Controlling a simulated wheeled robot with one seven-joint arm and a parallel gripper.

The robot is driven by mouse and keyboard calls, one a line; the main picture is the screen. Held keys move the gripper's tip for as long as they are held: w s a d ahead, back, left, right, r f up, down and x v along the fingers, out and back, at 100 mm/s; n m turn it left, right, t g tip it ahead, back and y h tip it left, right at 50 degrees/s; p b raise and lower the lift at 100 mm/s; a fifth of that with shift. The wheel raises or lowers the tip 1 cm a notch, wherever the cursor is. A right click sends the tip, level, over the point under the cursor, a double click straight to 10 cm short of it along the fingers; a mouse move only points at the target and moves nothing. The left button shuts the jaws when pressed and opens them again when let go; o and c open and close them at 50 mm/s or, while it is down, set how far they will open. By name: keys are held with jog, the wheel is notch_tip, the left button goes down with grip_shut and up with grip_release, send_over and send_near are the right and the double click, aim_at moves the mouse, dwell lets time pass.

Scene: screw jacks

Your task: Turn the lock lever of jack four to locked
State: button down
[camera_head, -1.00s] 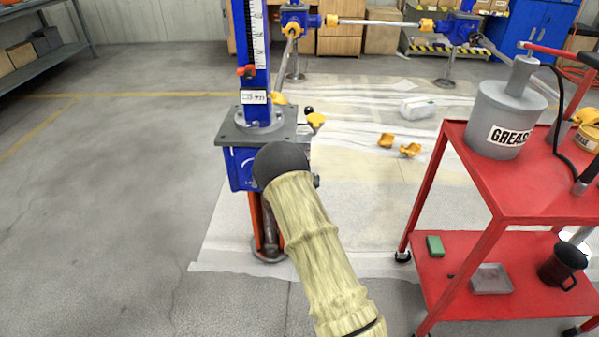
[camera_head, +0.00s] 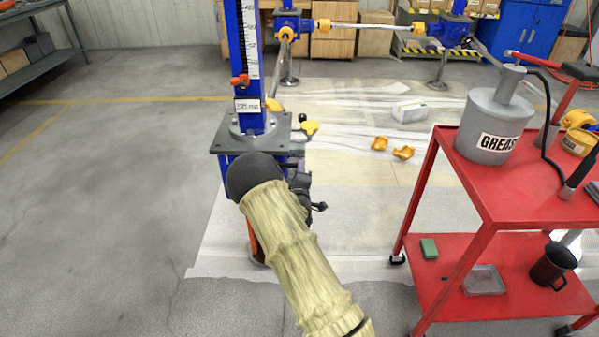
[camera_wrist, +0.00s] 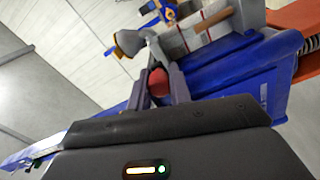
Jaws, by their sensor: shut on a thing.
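The nearest screw jack, a blue column (camera_head: 249,60) with a scale, stands on a grey plate (camera_head: 228,146) over a blue housing. I cannot read a jack number on it. My forearm hides much of the housing in the head view. In the wrist view my gripper (camera_wrist: 160,85) is shut on a red knob (camera_wrist: 158,82), apparently the end of the lock lever, beside the blue housing (camera_wrist: 235,75). The rest of the lever and any locked marking are hidden. In the head view only a dark part of my gripper shows right of my wrist.
A red trolley (camera_head: 515,205) with a grey grease pot (camera_head: 492,125) stands at right. Yellow parts (camera_head: 391,148) lie on the floor sheet. The floor at left (camera_head: 110,210) is clear.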

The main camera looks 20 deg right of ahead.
jog(key=c, duration=1.3)
grip_release()
jog(key=shift+r, duration=0.3)
jog(key=shift+c, duration=0.2)
jog(key=shift+o, duration=0.2)
jog(key=shift+f, duration=0.1)
jog(key=p+v, duration=0.2)
jog(key=v, duration=1.5)
jog(key=shift+s, duration=0.15)
